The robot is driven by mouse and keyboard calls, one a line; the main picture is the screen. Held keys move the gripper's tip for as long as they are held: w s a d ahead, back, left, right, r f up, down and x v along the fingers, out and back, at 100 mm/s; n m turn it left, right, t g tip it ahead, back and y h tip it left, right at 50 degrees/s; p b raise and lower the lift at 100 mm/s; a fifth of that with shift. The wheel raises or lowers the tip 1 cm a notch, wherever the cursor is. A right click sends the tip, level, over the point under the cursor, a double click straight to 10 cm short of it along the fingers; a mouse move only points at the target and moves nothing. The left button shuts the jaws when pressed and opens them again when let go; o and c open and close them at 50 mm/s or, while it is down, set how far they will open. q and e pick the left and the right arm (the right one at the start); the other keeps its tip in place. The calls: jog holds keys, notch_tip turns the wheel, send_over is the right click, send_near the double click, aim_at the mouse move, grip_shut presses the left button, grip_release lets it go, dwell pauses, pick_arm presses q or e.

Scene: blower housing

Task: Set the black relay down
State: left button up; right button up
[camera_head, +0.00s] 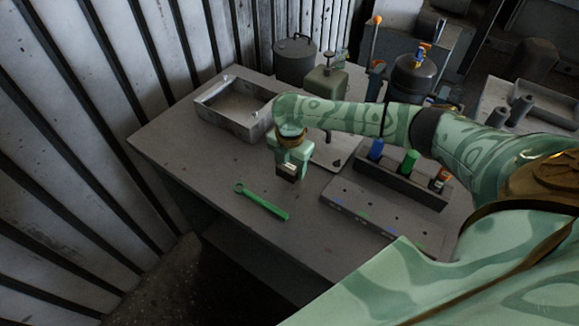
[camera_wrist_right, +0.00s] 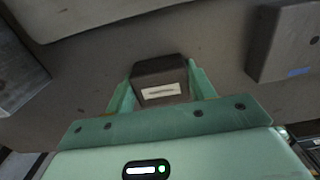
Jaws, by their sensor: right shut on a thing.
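The black relay (camera_wrist_right: 160,80) is a small dark block with a white label, held between the two green fingers of my right gripper (camera_wrist_right: 160,92). In the head view my right gripper (camera_head: 291,168) points down over the grey table (camera_head: 215,165), with the relay (camera_head: 287,173) at its fingertips. I cannot tell whether the relay's underside touches the tabletop. My left gripper is not in view.
A green wrench (camera_head: 262,202) lies in front of the gripper. An open grey tray (camera_head: 247,122) stands behind left. A rack (camera_head: 405,182) with blue, green and orange-topped items and a flat panel (camera_head: 375,212) stand right. Table left of the wrench is clear.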

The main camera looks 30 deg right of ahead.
aim_at(290, 164)
jog(key=shift+r, duration=0.1)
jog(key=o, duration=1)
notch_tip(290, 164, up, 12)
jog(key=p, duration=0.4)
